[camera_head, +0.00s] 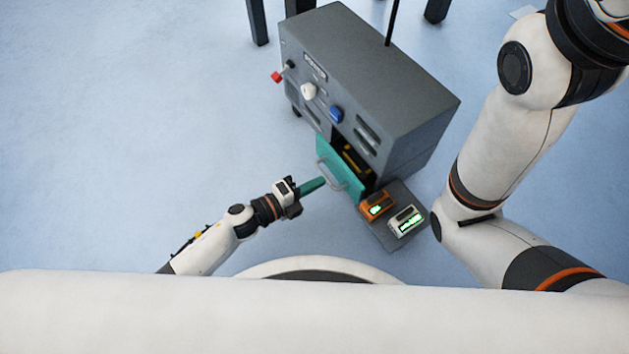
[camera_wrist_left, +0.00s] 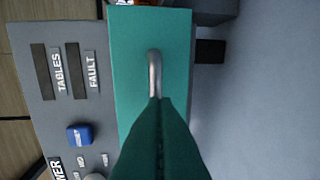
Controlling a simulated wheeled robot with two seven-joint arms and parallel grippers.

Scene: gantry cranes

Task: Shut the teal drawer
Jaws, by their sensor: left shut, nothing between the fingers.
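The teal drawer (camera_head: 326,157) sticks out of the grey cabinet (camera_head: 405,95); a dark gap with something yellow inside shows behind its front. Its front, with a silver loop handle (camera_wrist_left: 154,65), fills the middle of the left wrist view (camera_wrist_left: 120,50). My left gripper (camera_head: 322,181) is shut and empty, its teal fingers pointing at the drawer front. In the left wrist view the fingertips (camera_wrist_left: 160,101) overlap the lower end of the handle; I cannot tell whether they touch. My right arm is at the right, its gripper out of view.
A red knob (camera_head: 276,77), a white knob (camera_head: 308,91) and a blue knob (camera_head: 336,114) stick out from the cabinet face. An orange device (camera_head: 373,208) and a white device (camera_head: 406,221) lie on a grey shelf beside the drawer. The floor at left is clear.

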